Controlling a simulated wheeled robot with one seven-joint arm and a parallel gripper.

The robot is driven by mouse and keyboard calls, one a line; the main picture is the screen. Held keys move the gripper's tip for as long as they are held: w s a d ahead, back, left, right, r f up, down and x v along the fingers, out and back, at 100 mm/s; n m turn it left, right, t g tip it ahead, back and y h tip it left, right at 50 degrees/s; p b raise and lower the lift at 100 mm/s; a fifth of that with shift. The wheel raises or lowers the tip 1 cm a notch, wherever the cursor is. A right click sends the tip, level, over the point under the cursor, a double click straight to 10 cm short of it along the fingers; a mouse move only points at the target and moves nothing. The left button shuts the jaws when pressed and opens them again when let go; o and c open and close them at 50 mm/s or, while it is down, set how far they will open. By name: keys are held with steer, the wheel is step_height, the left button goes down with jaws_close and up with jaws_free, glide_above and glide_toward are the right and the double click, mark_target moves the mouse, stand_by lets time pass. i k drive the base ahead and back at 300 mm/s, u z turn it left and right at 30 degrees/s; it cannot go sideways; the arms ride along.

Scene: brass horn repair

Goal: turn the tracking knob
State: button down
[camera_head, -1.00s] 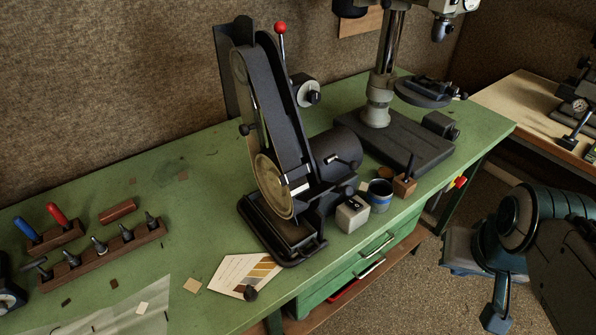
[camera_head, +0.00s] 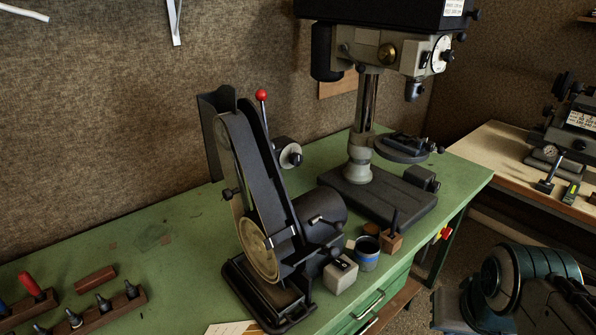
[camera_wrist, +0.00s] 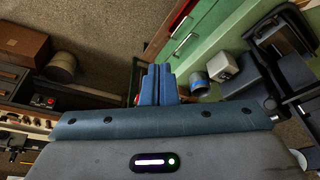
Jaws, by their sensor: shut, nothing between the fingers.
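The belt grinder (camera_head: 258,190) stands upright on the green bench in the head view. A round knob with a pale rim and dark centre (camera_head: 289,154) sticks out at its upper right side and is likely the tracking knob. A small dark knob (camera_head: 227,193) sits on its left edge. A red-balled lever (camera_head: 261,96) rises from its top. My gripper (camera_wrist: 158,84) shows in the wrist view with its blue fingers together and empty, apart from the grinder. The wrist view shows part of the grinder's dark body at the right; I cannot make out the tracking knob there.
A pale block (camera_head: 340,276), a blue-banded tin (camera_head: 367,253) and a small wooden block (camera_head: 390,241) stand right of the grinder. A drill press (camera_head: 366,120) stands behind. Tool racks (camera_head: 85,312) lie at left. My arm is at lower right, off the bench.

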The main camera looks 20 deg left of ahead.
mark_target(296, 159)
steer(key=u, duration=0.5)
steer(key=k, duration=0.65)
steer(key=u, duration=0.95)
steer(key=i, duration=0.85)
steer(key=z, duration=0.3)
